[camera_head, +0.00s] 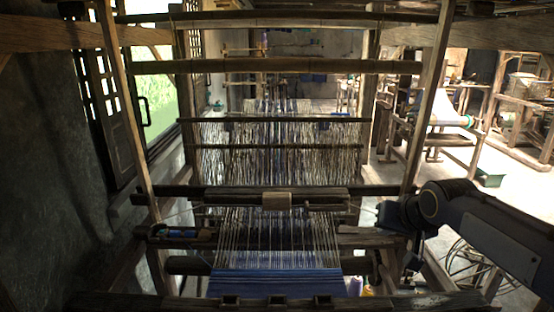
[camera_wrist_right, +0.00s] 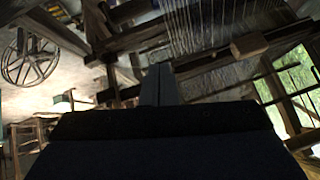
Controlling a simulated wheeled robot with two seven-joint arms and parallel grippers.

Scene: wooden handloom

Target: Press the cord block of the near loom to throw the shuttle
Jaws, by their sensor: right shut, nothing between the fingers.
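The near loom fills the middle of the head view, with pale warp threads and blue cloth (camera_head: 275,281) at its front. The cord block, a light brown wooden block (camera_head: 277,200), sits at the middle of the dark crossbar (camera_head: 232,195). It also shows at the upper right of the right wrist view (camera_wrist_right: 249,46), apart from my fingers. A small blue-marked piece, possibly the shuttle (camera_head: 203,232), lies at the left of the lower beam. My right gripper (camera_head: 385,213) is at the loom's right side, right of the block; its fingers (camera_wrist_right: 160,84) are shut and empty. My left gripper is not in view.
A slanted right post (camera_head: 431,95) stands close to my right arm, and a matching left post (camera_head: 128,95) stands opposite. A dark front beam (camera_head: 180,301) crosses the bottom. A spoked wheel (camera_wrist_right: 29,62) shows in the right wrist view. Other looms stand behind.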

